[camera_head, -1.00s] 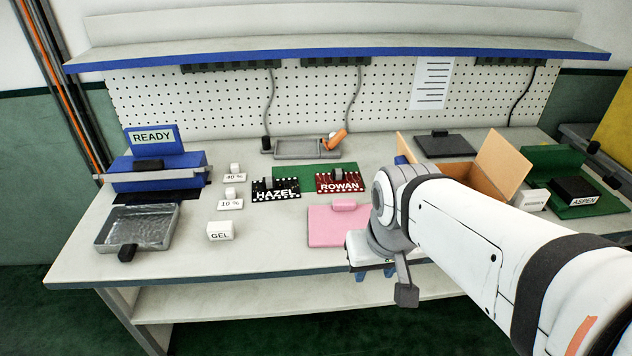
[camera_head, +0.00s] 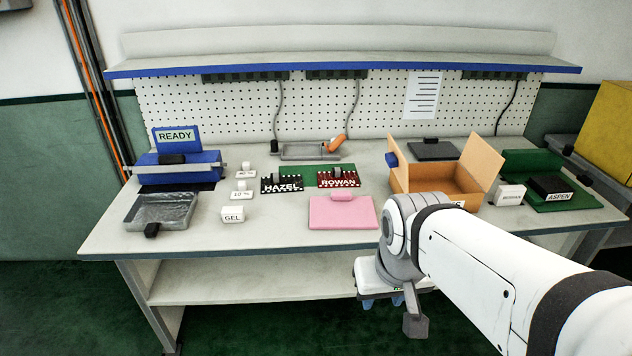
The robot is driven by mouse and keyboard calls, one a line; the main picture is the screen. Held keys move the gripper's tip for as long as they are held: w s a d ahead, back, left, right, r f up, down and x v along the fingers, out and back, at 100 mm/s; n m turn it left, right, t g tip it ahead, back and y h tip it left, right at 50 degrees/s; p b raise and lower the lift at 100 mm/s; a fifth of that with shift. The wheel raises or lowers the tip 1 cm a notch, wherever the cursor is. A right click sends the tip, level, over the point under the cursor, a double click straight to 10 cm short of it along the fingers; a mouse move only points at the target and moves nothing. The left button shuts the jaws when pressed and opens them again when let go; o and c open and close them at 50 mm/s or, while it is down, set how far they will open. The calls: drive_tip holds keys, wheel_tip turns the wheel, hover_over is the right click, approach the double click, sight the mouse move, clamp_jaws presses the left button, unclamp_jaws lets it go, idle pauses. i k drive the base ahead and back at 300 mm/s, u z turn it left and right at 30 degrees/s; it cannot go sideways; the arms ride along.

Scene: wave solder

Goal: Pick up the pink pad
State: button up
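The pink pad (camera_head: 335,214) lies flat near the front edge of the bench, with a small pink grip block (camera_head: 341,197) on its back part. My gripper (camera_head: 384,301) hangs below and to the right of the pad in the picture, in front of the bench edge and apart from the pad. Only the blue tips of its fingers show under the white housing. Whether the fingers are apart or together is hard to make out, and nothing is seen held in them.
Behind the pad are the HAZEL board (camera_head: 282,183) and the ROWAN board (camera_head: 338,179). The GEL block (camera_head: 233,214) stands to the left, beyond bare bench. An open cardboard box (camera_head: 433,183) is to the right, partly behind my arm. A shelf (camera_head: 340,64) overhangs the back.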

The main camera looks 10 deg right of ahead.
sight(340, 211)
drive_tip(key=z, duration=0.15)
drive_tip(key=i, duration=0.95)
drive_tip(key=u, duration=0.05)
